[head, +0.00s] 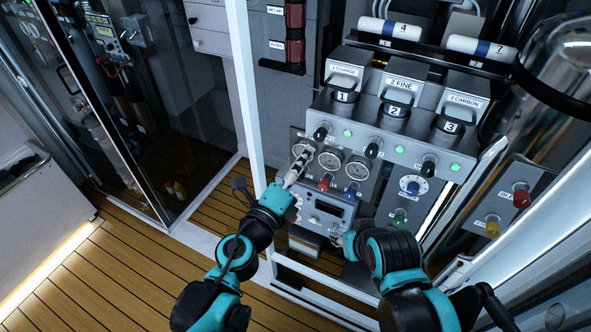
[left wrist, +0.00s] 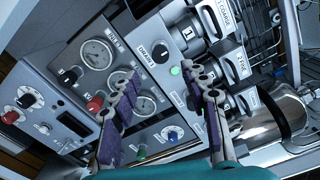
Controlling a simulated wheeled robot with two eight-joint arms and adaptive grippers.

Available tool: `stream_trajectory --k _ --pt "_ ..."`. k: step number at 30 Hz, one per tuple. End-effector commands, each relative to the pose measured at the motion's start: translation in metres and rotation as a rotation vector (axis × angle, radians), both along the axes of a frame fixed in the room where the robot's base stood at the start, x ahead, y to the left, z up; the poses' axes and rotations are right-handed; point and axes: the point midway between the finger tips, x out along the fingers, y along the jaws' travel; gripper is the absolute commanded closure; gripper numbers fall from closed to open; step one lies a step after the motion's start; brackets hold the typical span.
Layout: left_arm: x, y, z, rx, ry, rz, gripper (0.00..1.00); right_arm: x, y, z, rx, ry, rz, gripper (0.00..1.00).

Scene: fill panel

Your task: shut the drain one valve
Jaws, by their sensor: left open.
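The drain one valve (head: 321,132) is a black knob at the left end of the grey filter housing's front, left of a green light. In the left wrist view the valve (left wrist: 160,53) shows near the top middle, beside its drain 1 label. My left gripper (head: 303,158) is open and empty. It is in front of the gauges, a little below and left of the valve. In the left wrist view its purple-padded fingers (left wrist: 165,82) stand apart, with the valve beyond their tips.
Similar black drain knobs (head: 373,148) sit further right along the housing.

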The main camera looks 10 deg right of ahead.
Motion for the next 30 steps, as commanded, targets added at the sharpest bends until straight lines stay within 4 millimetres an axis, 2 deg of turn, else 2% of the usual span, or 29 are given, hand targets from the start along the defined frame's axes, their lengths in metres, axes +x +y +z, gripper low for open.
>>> stream_trajectory --k 3,9,26,28,30 --pt "-0.013 0.009 0.0 0.0 0.0 0.001 0.54 0.0 0.0 0.0 0.0 0.0 0.0 0.6" --pt "-0.023 0.016 0.0 0.0 0.0 0.0 0.54 0.0 0.0 0.0 0.0 0.0 0.0 0.6" --pt "-0.022 0.018 0.001 -0.008 0.004 0.008 0.54 0.0 0.0 0.0 0.0 0.0 0.0 0.6" --pt "-0.017 0.029 0.003 -0.048 0.025 0.046 0.54 0.0 0.0 0.0 0.0 0.0 0.0 0.6" --pt "-0.007 0.054 0.008 -0.139 0.073 0.129 0.54 0.0 0.0 0.0 0.0 0.0 0.0 0.6"
